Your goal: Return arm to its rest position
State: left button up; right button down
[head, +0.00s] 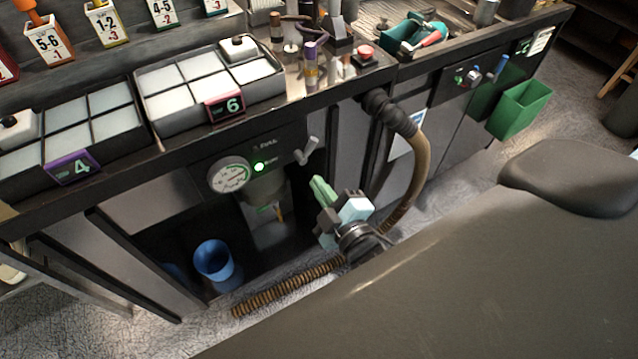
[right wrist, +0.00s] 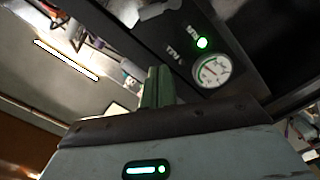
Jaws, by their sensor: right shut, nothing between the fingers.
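My right gripper (head: 321,188) is in the middle of the head view, in front of the workbench and below its top edge. Its pale green fingers are together, pointing up and to the left, with nothing between them. In the right wrist view, the green fingers (right wrist: 157,86) stand upright side by side, shut and empty. Behind them are a round gauge (right wrist: 212,71) and a lit green lamp (right wrist: 202,43). The same gauge (head: 229,175) is left of the gripper in the head view. My left gripper is not in view.
A ribbed hose (head: 424,158) hangs from the bench beside my right gripper and runs along the floor behind it. A blue bin (head: 213,259) stands in the dark recess under the bench. A lever handle (head: 307,150) sticks out above the gripper. A green bin (head: 521,109) is at right.

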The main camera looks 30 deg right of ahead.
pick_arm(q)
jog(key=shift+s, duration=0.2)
